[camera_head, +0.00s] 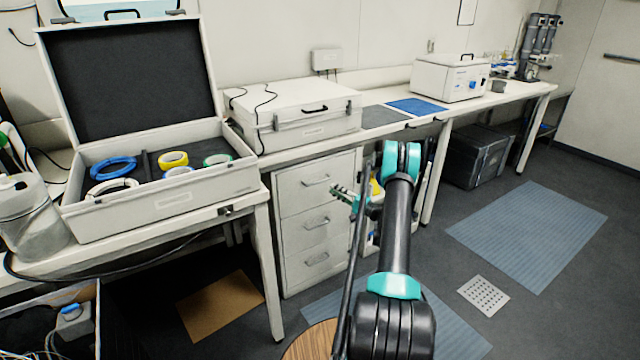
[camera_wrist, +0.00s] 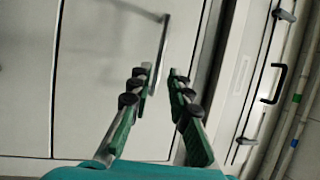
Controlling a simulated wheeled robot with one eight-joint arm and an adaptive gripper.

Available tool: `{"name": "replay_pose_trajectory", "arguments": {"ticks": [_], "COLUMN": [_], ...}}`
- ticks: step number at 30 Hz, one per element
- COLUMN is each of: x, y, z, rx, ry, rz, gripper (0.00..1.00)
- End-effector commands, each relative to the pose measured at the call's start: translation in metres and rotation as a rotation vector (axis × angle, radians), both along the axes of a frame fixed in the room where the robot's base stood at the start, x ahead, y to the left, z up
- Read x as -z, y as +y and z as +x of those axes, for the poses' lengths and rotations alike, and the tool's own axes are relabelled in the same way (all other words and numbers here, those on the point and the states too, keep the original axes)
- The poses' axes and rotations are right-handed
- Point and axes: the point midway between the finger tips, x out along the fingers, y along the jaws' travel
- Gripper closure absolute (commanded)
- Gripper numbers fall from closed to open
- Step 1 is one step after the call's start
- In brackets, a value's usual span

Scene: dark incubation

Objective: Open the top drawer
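The white drawer cabinet (camera_head: 290,215) stands under the bench with three closed drawers, each with a bar handle. The top drawer (camera_head: 300,190) is flush with the cabinet; its handle (camera_head: 316,181) is visible. My gripper (camera_head: 338,192) is just right of that handle, its fingers pointing toward the drawer front. In the wrist view my gripper (camera_wrist: 160,75) is open, and the handle (camera_wrist: 160,50) appears in the gap between the fingertips, closer to the left finger. I cannot tell the exact depth gap, and the fingers are not closed on it.
A closed white case (camera_head: 300,115) sits on the bench above the drawers; its handle also shows in the wrist view (camera_wrist: 273,83). An open case with colored tape rolls (camera_head: 160,185) stands left on a table, whose leg (camera_head: 268,270) is near the cabinet. Floor at right is free.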

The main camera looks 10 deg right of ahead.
Motion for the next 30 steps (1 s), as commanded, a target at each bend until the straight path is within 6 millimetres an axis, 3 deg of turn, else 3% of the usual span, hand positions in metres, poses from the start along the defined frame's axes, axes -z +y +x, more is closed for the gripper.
{"name": "replay_pose_trajectory", "arguments": {"ticks": [6, 13, 26, 30], "x": [-0.008, -0.013, -0.015, -0.015], "y": [0.030, 0.051, 0.058, 0.058], "z": [0.032, 0.055, 0.063, 0.063], "rx": [-0.003, -0.001, 0.000, 0.000], "ry": [0.000, 0.000, 0.000, 0.000], "rz": [0.000, 0.000, 0.000, 0.000], "gripper": [0.81, 0.81, 0.81, 0.95]}}
